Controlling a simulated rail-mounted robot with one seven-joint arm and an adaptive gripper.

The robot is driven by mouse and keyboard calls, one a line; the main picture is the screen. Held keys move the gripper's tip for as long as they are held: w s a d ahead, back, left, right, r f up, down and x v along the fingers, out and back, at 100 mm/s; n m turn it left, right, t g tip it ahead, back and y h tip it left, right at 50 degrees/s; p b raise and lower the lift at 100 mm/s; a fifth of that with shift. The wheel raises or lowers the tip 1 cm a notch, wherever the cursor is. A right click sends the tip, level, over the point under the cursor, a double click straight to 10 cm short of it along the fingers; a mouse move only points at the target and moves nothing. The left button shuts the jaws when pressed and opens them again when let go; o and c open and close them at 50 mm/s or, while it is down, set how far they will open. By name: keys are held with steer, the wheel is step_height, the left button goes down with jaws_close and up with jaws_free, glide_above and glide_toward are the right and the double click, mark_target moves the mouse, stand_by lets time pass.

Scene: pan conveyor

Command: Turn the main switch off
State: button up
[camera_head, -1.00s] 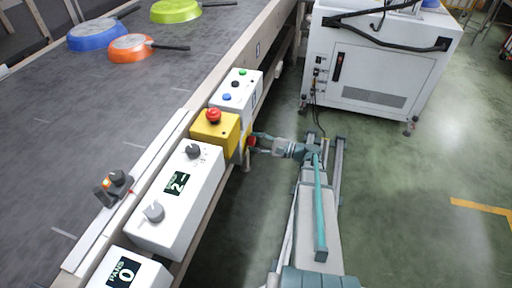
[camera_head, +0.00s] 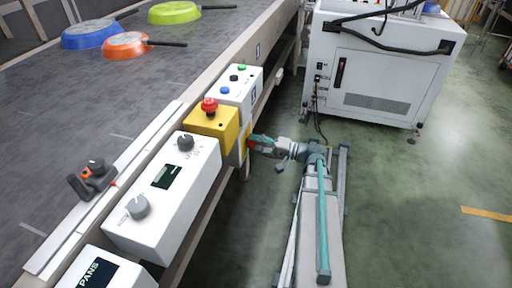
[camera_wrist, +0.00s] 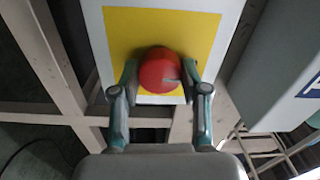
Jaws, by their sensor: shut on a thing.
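The main switch is a round red knob (camera_wrist: 158,70) on a yellow plate (camera_wrist: 205,35), set on a white panel. My gripper (camera_wrist: 160,78) has one finger on each side of the knob and is shut on it. A small pale mark shows on the knob's face. In the head view my gripper (camera_head: 254,143) reaches the conveyor's side beside the yellow box, and the knob is mostly hidden there.
A yellow box with a red emergency button (camera_head: 209,104) stands above the switch. The white control box (camera_head: 165,205) has two knobs and a dark display (camera_head: 167,177). Blue, orange and green pans lie on the belt. A white cabinet (camera_head: 380,75) stands at the back right; green floor between is open.

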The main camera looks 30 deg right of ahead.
steer(key=shift+n, duration=0.3)
steer(key=o, duration=1.1)
steer(key=shift+o, duration=0.2)
steer(key=v, duration=1.2)
